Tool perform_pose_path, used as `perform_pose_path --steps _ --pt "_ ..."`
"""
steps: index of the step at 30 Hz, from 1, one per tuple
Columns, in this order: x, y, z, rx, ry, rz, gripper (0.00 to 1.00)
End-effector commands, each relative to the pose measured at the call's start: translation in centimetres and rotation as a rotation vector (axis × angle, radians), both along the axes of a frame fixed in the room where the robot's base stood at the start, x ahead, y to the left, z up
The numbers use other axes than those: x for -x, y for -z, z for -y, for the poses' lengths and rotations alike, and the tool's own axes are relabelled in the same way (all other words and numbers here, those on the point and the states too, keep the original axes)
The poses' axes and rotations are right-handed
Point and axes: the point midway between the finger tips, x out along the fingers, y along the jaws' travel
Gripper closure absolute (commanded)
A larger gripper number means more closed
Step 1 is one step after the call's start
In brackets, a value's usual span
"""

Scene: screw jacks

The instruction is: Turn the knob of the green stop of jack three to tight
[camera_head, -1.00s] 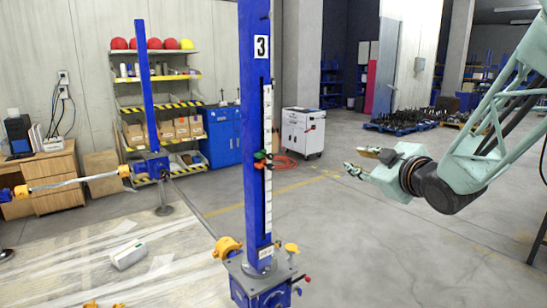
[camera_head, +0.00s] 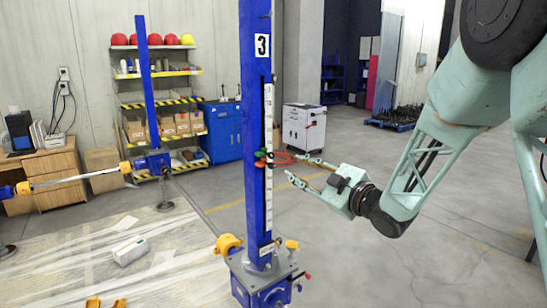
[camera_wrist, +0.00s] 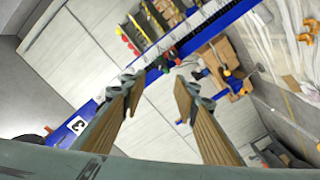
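Jack three is the tall blue column (camera_head: 257,205) with the label "3" (camera_head: 262,46). It stands upright, with a white scale strip (camera_head: 268,110) on its face. The small green stop (camera_head: 261,154) sits partway up the column, with a red stop (camera_head: 260,164) just below it. The knob is too small for me to tell its setting. My gripper (camera_head: 296,166) is open and empty just right of the stops, its fingers pointing left at about their height. In the wrist view my parted fingers (camera_wrist: 160,86) face the column, and the small stops (camera_wrist: 170,57) show beyond the tips.
Another blue jack column (camera_head: 146,90) with a horizontal shaft (camera_head: 75,181) stands behind on the left. Shelves (camera_head: 160,73), a blue cabinet (camera_head: 222,130) and a white cart (camera_head: 304,130) are farther back.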

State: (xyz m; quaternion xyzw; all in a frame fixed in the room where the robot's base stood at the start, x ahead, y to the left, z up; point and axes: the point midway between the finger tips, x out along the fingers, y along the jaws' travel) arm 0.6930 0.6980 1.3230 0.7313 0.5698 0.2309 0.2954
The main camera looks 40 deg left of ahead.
Motion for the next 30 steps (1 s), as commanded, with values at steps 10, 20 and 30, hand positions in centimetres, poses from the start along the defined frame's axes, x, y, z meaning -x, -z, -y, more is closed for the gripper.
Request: perform_pose_path --steps 10,20,30 --pt "-0.1 0.0 -0.1 0.001 0.001 0.0 0.72" --pt "-0.6 0.0 -2.1 0.0 0.0 0.0 0.72" --pt "-1.6 0.0 -6.2 0.001 0.0 0.0 0.72"
